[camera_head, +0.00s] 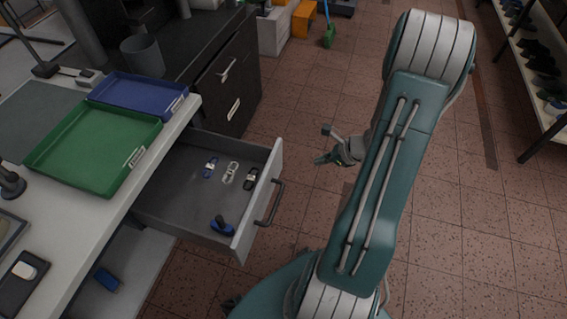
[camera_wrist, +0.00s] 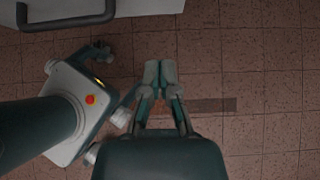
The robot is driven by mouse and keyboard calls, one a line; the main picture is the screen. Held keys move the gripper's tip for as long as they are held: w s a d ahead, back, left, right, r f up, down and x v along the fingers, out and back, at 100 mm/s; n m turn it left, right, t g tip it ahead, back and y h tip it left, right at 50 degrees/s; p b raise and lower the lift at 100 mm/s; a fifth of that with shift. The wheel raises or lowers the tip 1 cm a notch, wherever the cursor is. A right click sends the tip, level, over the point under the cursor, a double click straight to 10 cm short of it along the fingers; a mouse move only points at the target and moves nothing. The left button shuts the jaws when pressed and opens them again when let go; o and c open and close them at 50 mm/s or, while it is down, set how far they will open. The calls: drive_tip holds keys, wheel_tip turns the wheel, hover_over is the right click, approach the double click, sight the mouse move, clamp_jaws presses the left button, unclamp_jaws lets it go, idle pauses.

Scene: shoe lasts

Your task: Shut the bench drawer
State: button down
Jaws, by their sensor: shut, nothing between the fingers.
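The bench drawer (camera_head: 172,206) stands pulled out from under the white bench top in the head view. It holds several small items. Its light front panel (camera_head: 258,203) has a dark bar handle (camera_head: 272,204). The handle also shows at the top left of the wrist view (camera_wrist: 68,20). My gripper (camera_head: 322,160) is shut and empty, in the air to the right of the drawer front and apart from the handle. In the wrist view my gripper (camera_wrist: 160,72) points over bare floor, to the right of and below the handle.
A green tray (camera_head: 95,150) and a blue tray (camera_head: 138,93) lie on the bench (camera_head: 118,207). A dark cabinet (camera_head: 228,85) stands behind the drawer. A shoe rack (camera_head: 540,75) stands at the far right.

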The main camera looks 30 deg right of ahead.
sight(278, 166)
drive_tip(key=x, duration=0.4)
drive_tip(key=w+r+x, duration=0.1)
drive_tip(key=x, duration=0.2)
drive_tip(key=a+x, duration=0.1)
drive_tip(key=x, duration=0.3)
drive_tip(key=shift+w+a+r, duration=0.1)
drive_tip(key=shift+w+a, duration=0.1)
drive_tip(key=shift+w, duration=0.2)
drive_tip(key=shift+w+a, duration=0.25)
drive_tip(key=shift+w, duration=0.1)
drive_tip(key=w+a, duration=0.6)
drive_tip(key=w, duration=0.2)
drive_tip(key=w+a, duration=0.7)
drive_tip(key=w, duration=0.1)
drive_tip(key=w+a, duration=0.6)
drive_tip(key=w, duration=0.2)
drive_tip(key=shift+w+a, duration=0.2)
drive_tip(key=shift+w, duration=0.15)
drive_tip(key=shift+w+a+r, duration=0.1)
drive_tip(key=shift+w+a, duration=0.05)
drive_tip(key=shift+w, duration=0.1)
